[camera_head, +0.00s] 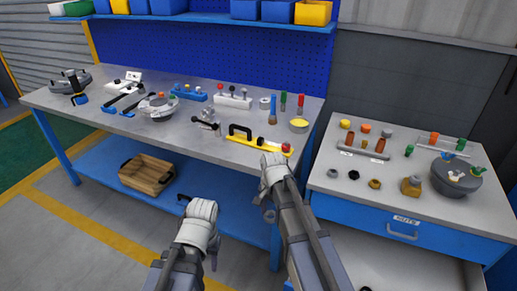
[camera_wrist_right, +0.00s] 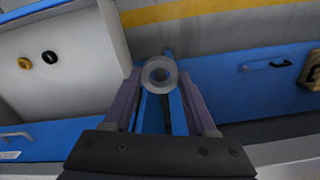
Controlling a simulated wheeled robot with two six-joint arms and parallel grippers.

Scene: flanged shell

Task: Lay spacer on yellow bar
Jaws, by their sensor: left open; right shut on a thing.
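The spacer, a grey ring (camera_wrist_right: 159,73), is held between the fingertips of my right gripper (camera_wrist_right: 160,85) in the right wrist view. In the head view my right gripper (camera_head: 267,208) hangs down at the bench's front edge, its jaws small and partly hidden by the arm. The yellow bar (camera_head: 258,145) lies on the bench near the front right corner, just beyond my right wrist. It carries a black handle and a red knob. My left gripper (camera_head: 214,254) is open, low in front of the bench; its fingers show poorly.
The bench top (camera_head: 70,103) holds several tools and fixtures. A side cabinet (camera_head: 330,205) with small parts and an open drawer is at the right. A wooden crate (camera_head: 147,174) sits on the lower shelf.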

